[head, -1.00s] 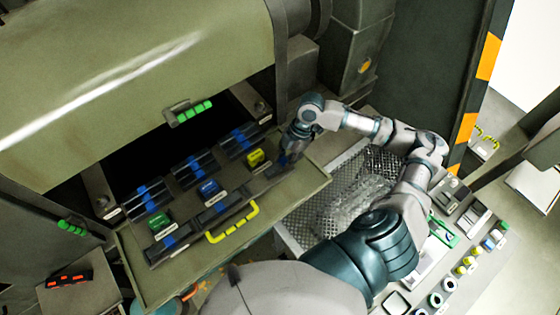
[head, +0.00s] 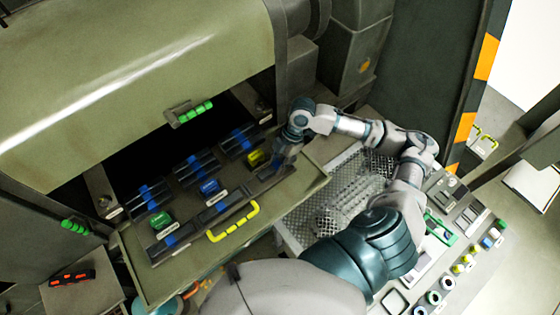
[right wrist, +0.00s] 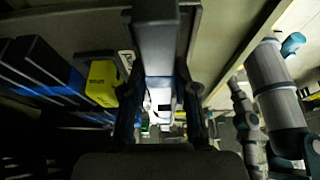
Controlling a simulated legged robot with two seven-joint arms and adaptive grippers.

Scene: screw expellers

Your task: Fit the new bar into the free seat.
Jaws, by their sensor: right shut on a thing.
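My right gripper (head: 279,163) is at the right end of the pulled-out tray (head: 225,255), by the front row and just right of the yellow block (head: 255,158). In the right wrist view (right wrist: 160,115) its two fingers stand on either side of a dark bar (right wrist: 157,45), shut on it. In the head view the gripper partly hides the bar, and I cannot tell whether it is seated. Other dark bars with blue bands stand in the back row (head: 149,197) and at the front left (head: 170,241). My left gripper is not in view.
A blue block (head: 209,188) and a green block (head: 160,220) sit between the rows. A yellow handle (head: 233,222) is on the tray front. The olive housing (head: 130,80) overhangs the tray. A perforated metal tray (head: 340,200) lies right, beneath my right arm.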

